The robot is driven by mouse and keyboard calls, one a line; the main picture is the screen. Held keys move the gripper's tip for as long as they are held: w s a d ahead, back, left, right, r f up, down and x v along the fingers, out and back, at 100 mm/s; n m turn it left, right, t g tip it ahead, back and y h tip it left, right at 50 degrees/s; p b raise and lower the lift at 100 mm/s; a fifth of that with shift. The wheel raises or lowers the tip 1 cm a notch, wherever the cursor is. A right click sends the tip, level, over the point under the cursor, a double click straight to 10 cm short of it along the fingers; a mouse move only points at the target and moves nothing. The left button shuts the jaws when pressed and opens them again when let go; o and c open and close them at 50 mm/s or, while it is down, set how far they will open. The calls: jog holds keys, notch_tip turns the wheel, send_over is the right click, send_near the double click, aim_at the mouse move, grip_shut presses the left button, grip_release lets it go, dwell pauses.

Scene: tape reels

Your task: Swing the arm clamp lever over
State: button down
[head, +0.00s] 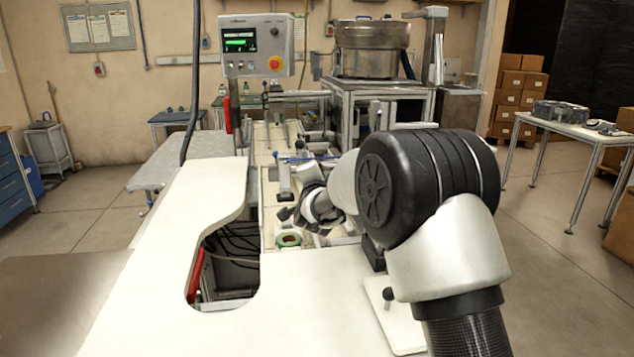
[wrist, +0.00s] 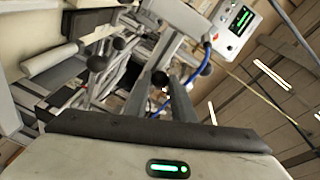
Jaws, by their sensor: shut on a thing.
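My gripper (head: 289,214) reaches forward over the line in the head view, with my arm across the right of the picture. In the wrist view its two dark fingers (wrist: 160,92) point up and away, close together. A small dark rounded end, which looks like the knob of the clamp lever (wrist: 160,79), shows between the fingertips. The gripper is shut on it. The rest of the lever and its pivot are hidden by the fingers, and its angle cannot be told. In the head view my wrist and fingers hide the clamp.
A round green-rimmed reel (head: 289,240) lies just below my gripper. A white worktop (head: 160,260) with a cut-out is at the left front. A control panel (head: 256,45) and a steel bowl (head: 372,48) stand behind.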

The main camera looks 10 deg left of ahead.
jog(key=w+d+r+m+g+y+b, duration=0.2)
jog(key=d+r+m+b, duration=0.5)
jog(key=m, duration=0.4)
jog(key=shift+d+m, duration=0.2)
jog(key=shift+m, duration=0.2)
dwell(0.3)
jog(key=c, duration=1.5)
grip_release()
jog(key=shift+d, duration=0.1)
jog(key=shift+s+b, duration=0.1)
jog(key=shift+b, duration=0.25)
